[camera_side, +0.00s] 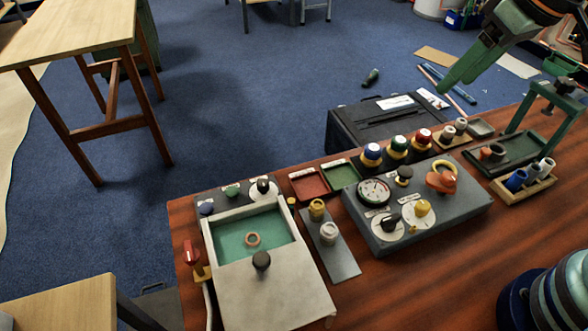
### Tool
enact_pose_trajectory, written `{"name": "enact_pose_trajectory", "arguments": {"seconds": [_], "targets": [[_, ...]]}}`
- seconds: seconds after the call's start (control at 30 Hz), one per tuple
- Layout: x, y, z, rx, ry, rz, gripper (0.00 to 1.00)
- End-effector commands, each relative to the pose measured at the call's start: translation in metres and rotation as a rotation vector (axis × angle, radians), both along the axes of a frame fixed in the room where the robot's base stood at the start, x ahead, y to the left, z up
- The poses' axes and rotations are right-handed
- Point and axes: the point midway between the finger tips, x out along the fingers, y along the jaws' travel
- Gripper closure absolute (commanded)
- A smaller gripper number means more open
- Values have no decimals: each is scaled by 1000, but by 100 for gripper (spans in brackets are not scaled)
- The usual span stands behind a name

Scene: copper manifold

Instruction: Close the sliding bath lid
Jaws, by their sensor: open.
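The bath (215,236) is a pale box at the front left of the wooden bench, with a teal interior. Its pale sliding lid (275,297) covers the front part, and the back part is open. A dark round knob (261,261) stands near the lid's back edge. A small tan ring (252,240) shows inside the open part. My gripper (452,84), with green fingers, is open at the upper right, in the air and far from the lid. Nothing shows between its fingers.
A grey control panel (455,215) with knobs and a dial stands right of the bath. Between them is a grey plate (338,262) with two small fittings. Red (309,184) and green trays lie behind. A green frame (530,115) stands at the right.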

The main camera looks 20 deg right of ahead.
Motion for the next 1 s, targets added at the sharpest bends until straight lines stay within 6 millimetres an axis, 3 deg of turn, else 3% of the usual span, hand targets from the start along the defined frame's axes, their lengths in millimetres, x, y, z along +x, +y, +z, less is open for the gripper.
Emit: {"name": "enact_pose_trajectory", "arguments": {"seconds": [0.03, 0.3, 0.47, 0.6, 0.8, 1.0], "targets": [[7, 24, 2, -4, 33, 55, 37], [16, 146, 0, -46, 172, 285, 37], [-1, 224, -14, -94, 246, 416, 37], [-27, 283, -31, -142, 298, 516, 37], [-58, 329, -48, -188, 335, 597, 37], [-65, 337, -59, -200, 344, 612, 37]]}}
